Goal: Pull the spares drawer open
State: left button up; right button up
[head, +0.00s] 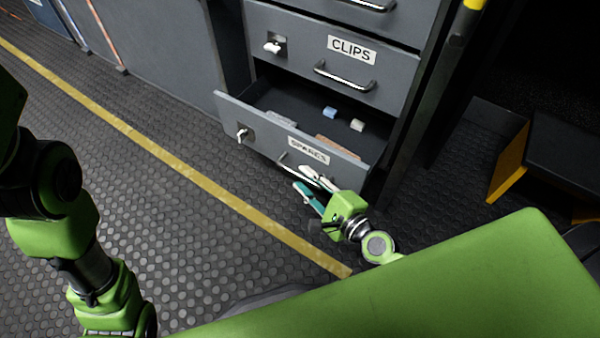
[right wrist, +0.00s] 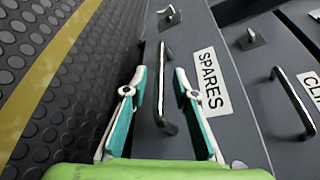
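The spares drawer (head: 265,136) is the lowest grey drawer in the head view, labelled SPARES. It stands partly open, with its inside showing. Its front also shows in the right wrist view (right wrist: 195,125). Its silver bar handle (right wrist: 164,90) lies between the fingers of my right gripper (right wrist: 160,76) in the right wrist view. The fingers are apart, with a gap to the handle on both sides. In the head view my right gripper (head: 303,179) is at the drawer front and partly covers the handle. My left arm shows at the left, but its gripper is out of frame.
The CLIPS drawer (head: 310,65) above is shut. Small blue and pale blocks (head: 330,112) and flat pieces lie in the open drawer. A dark step with a yellow side (head: 508,165) stands at the right. The studded floor (head: 150,200) in front is clear.

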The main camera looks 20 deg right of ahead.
jog(key=shift+x, duration=1.4)
grip_shut()
